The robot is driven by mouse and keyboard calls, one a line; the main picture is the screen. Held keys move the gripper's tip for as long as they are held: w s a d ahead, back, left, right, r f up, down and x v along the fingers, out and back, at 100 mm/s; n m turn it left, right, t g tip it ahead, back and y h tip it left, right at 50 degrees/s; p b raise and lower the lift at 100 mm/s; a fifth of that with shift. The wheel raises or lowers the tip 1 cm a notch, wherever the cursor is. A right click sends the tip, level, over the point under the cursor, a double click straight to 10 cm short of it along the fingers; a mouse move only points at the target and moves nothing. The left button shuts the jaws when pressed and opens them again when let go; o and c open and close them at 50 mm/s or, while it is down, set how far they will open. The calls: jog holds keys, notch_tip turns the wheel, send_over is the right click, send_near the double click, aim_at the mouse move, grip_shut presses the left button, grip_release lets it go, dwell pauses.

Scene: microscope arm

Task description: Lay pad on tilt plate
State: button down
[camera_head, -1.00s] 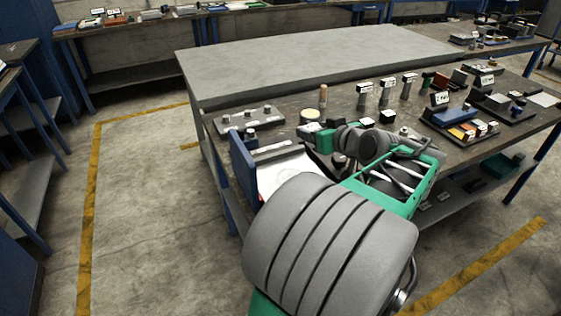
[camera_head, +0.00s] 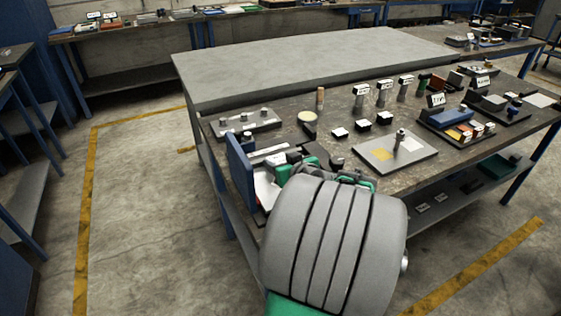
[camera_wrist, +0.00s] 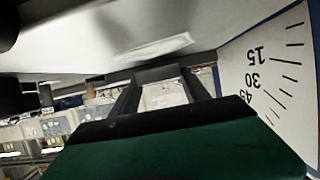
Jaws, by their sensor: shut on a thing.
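My gripper (camera_wrist: 165,85) is beside the tilt fixture at the bench's front left corner. In the wrist view its dark fingers reach forward from the green body, shut on a thin grey piece, taken as the pad (camera_wrist: 158,73); its outline is mostly hidden. The fixture has a blue upright side (camera_head: 238,172) in the head view, and a white angle scale (camera_wrist: 268,78) marked 15, 30 and 45 at right in the wrist view. A broad pale grey surface (camera_wrist: 110,45) spans the top of the wrist view, close above the fingers; whether the pad touches it I cannot tell.
A grey board (camera_head: 395,165) with a post and yellow patch lies right of my arm. A plate with several knobs (camera_head: 245,123) lies behind the fixture. Small dark blocks (camera_head: 362,125), labelled posts (camera_head: 384,94) and a loaded tray (camera_head: 455,128) stand farther right. The back grey tabletop (camera_head: 300,65) is clear.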

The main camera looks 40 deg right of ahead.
jog(key=shift+f+b, duration=0.55)
jog(key=shift+b, duration=0.05)
jog(key=c, duration=0.9)
grip_release()
jog(key=shift+f, duration=0.15)
jog(key=o, duration=0.4)
jog(key=shift+s+a+f, duration=0.1)
jog(key=shift+f, duration=0.05)
jog(key=shift+r+p, duration=0.4)
jog(key=shift+p, duration=0.1)
jog(key=v, duration=0.8)
jog(key=r+v, duration=0.1)
jog(key=v, duration=0.3)
jog(key=shift+p, duration=0.4)
